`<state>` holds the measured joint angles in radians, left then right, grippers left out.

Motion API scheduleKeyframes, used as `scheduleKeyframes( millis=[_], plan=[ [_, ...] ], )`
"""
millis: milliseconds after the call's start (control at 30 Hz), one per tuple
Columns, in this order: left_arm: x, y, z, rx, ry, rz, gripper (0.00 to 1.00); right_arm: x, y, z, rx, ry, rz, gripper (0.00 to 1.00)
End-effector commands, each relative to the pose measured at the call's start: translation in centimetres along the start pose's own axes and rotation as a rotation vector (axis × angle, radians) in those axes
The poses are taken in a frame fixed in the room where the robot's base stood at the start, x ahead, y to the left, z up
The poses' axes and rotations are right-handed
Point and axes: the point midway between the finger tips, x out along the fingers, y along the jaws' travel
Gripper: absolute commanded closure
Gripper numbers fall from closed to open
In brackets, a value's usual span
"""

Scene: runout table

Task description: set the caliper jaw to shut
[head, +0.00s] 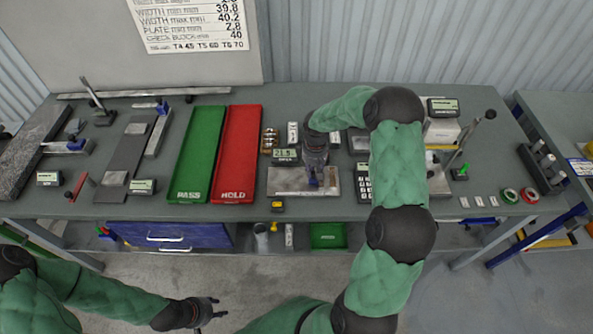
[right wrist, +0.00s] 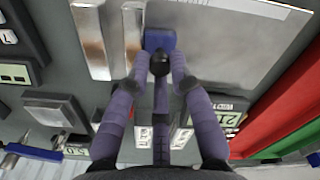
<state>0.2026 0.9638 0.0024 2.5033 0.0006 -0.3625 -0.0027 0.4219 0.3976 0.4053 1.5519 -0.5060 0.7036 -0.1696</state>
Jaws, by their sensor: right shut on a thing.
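My right gripper (head: 314,180) reaches down over a flat grey metal plate (head: 285,182) in the middle of the bench. In the right wrist view its purple fingers (right wrist: 158,68) are closed around a dark round knob (right wrist: 158,60). A small green display (head: 285,154) stands just behind the plate. My left gripper (head: 215,309) is open and empty, low in front of the bench.
A green PASS tray (head: 198,150) and a red HOLD tray (head: 238,150) lie left of the plate. Steel bars, gauges and stands fill the left end. A keypad (head: 363,183) and a lever stand (head: 462,165) are to the right. Floor in front is clear.

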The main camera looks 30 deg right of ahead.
Motion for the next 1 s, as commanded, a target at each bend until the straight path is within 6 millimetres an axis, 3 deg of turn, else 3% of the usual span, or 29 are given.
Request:
scheduleKeyframes(
  millis=[133,467,500,567,1000],
  plan=[
    [0.1,0.0,0.0,0.0,0.0,0.0,0.6,0.0,1.6,1.4,0.002,-0.001,-0.001,1.0],
    [0.1,0.0,0.0,0.0,0.0,0.0,0.6,0.0,2.0,1.7,-0.001,-0.003,0.0,1.0],
    [0.1,0.0,0.0,0.0,0.0,0.0,0.6,0.0,2.0,1.7,0.0,-0.003,0.0,0.69],
    [0.1,0.0,0.0,0.0,0.0,0.0,0.6,0.0,2.0,1.7,0.0,-0.003,0.0,0.54],
    [0.1,0.0,0.0,0.0,0.0,0.0,0.6,-0.7,1.9,1.5,0.0,0.002,0.001,0.54]
  ],
)
